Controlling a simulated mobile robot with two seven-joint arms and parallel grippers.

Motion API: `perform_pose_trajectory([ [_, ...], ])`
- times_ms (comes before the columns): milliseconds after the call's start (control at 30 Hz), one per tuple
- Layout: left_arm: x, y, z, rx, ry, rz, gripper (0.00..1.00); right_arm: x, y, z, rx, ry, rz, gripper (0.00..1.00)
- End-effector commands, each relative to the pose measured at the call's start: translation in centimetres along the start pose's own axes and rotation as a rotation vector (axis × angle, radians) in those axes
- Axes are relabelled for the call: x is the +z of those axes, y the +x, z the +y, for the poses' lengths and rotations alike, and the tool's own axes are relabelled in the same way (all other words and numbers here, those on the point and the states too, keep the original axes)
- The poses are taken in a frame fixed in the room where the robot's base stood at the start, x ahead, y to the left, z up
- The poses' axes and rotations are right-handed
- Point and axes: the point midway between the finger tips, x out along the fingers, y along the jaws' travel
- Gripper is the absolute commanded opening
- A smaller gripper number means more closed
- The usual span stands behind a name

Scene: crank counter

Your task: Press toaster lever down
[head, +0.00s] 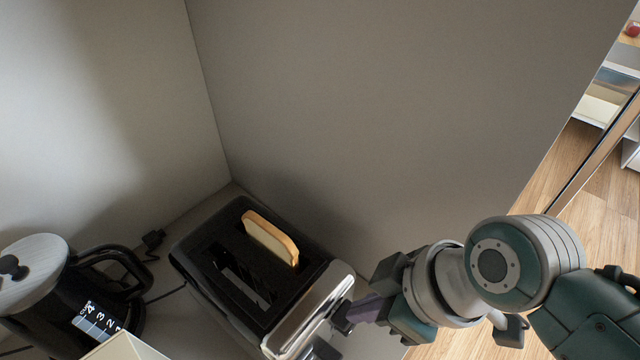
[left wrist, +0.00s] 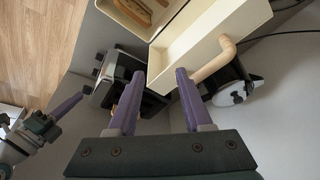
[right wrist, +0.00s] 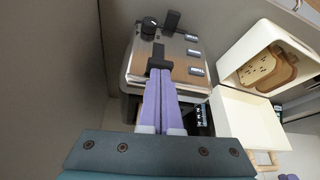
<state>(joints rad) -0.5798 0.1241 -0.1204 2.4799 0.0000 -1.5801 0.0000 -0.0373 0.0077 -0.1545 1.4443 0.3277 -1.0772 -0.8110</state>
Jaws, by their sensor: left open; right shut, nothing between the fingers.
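The black and chrome toaster (head: 308,312) stands in the corner, with a slice of bread (head: 270,238) sticking up from one slot. In the right wrist view its chrome control face (right wrist: 135,65) carries a round dark knob (right wrist: 149,25) and two black lever-like tabs, one farther (right wrist: 172,19) and one nearer (right wrist: 157,58). My right gripper (head: 352,313) is shut and empty, its purple fingertips (right wrist: 160,73) right at the nearer tab; I cannot tell whether they touch. My left gripper (left wrist: 160,72) is open and empty; the toaster (left wrist: 124,70) shows beyond its fingers.
A black kettle (head: 30,318) with a grey lid stands left of the toaster. A cream box (right wrist: 240,48) holding bread slices (right wrist: 268,70) is beside the toaster in the right wrist view. Walls close in behind the toaster. A cord (head: 165,294) lies between kettle and toaster.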

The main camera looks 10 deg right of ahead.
Motion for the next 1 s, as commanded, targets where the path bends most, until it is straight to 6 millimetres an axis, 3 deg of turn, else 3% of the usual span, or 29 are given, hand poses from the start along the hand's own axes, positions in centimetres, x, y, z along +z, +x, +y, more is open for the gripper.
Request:
perform_pose_trajectory([
  [100, 0.3, 1.0, 0.0, -0.001, 0.001, 0.000, 0.50, 0.1, 0.9, 0.1, 0.002, -0.001, 0.001, 0.00],
  [567, 0.4, 1.3, 0.0, -0.001, 0.000, 0.000, 0.50, 0.1, 1.2, 0.1, 0.002, -0.001, 0.000, 0.00],
  [1000, 1.7, 5.3, 0.4, 0.006, -0.009, 0.001, 0.50, 2.5, 5.9, 0.0, 0.000, -0.001, -0.002, 0.00],
])
